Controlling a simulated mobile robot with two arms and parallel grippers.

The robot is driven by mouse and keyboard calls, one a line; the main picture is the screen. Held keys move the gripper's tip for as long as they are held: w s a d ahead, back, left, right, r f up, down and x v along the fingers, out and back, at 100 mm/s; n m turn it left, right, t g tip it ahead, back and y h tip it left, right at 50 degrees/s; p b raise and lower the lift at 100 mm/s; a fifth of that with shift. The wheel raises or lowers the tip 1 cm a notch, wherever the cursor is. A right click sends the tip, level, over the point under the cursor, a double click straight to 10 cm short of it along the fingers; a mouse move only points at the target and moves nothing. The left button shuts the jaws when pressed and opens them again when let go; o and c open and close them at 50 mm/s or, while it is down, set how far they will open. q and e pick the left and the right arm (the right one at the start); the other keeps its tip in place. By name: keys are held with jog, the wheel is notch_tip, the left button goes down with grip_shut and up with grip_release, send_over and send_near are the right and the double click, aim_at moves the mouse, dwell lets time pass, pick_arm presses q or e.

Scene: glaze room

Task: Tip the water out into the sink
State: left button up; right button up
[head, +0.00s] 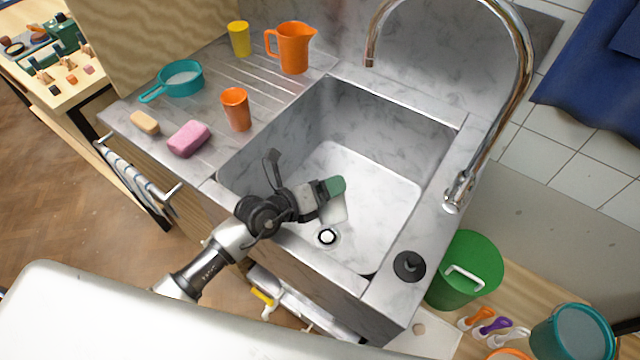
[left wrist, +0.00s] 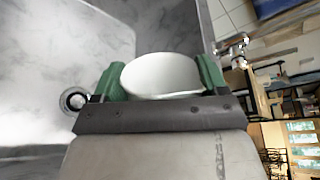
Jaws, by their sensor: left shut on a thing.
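My left gripper (head: 333,190) reaches over the sink basin (head: 375,180), with a green fingertip in view. It is shut on a white vessel (head: 335,210), mostly hidden behind the gripper in the head view. In the left wrist view the white vessel (left wrist: 162,76) sits between the two green fingers, an oval shape that looks tilted. I cannot tell whether water is in it. The drain (head: 327,236) lies open in the basin floor close by; it also shows in the left wrist view (left wrist: 74,100). My right gripper is not in view.
A tall curved tap (head: 525,70) stands at the right rim, near a black plug (head: 409,265). On the left drainboard are an orange jug (head: 293,48), orange cup (head: 236,109), yellow cup (head: 239,39), teal pan (head: 182,79), pink sponge (head: 188,139) and tan soap (head: 145,122).

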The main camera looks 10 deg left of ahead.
pick_arm(q)
jog(key=shift+w+a+r+n+g, duration=0.1)
jog(key=shift+r+n+g, duration=0.1)
jog(key=shift+n+g, duration=0.2)
jog(key=shift+f, duration=0.2)
jog(key=shift+w+f+n+b, duration=0.15)
jog(key=shift+f+n+b, duration=0.2)
jog(key=shift+b, duration=0.2)
jog(key=shift+a+f+g, duration=0.1)
jog(key=shift+g, duration=0.3)
jog(key=shift+w+a+n+g+b, duration=0.3)
jog(key=shift+w+n+b, duration=0.35)
jog(key=shift+w+a+r, duration=0.1)
jog(key=shift+r, duration=0.1)
jog(key=shift+n, duration=0.3)
jog(key=shift+w+a+r+n+g+h+p, duration=0.15)
jog(key=shift+w+n+g+h+p, duration=0.3)
jog(key=shift+p, duration=0.8)
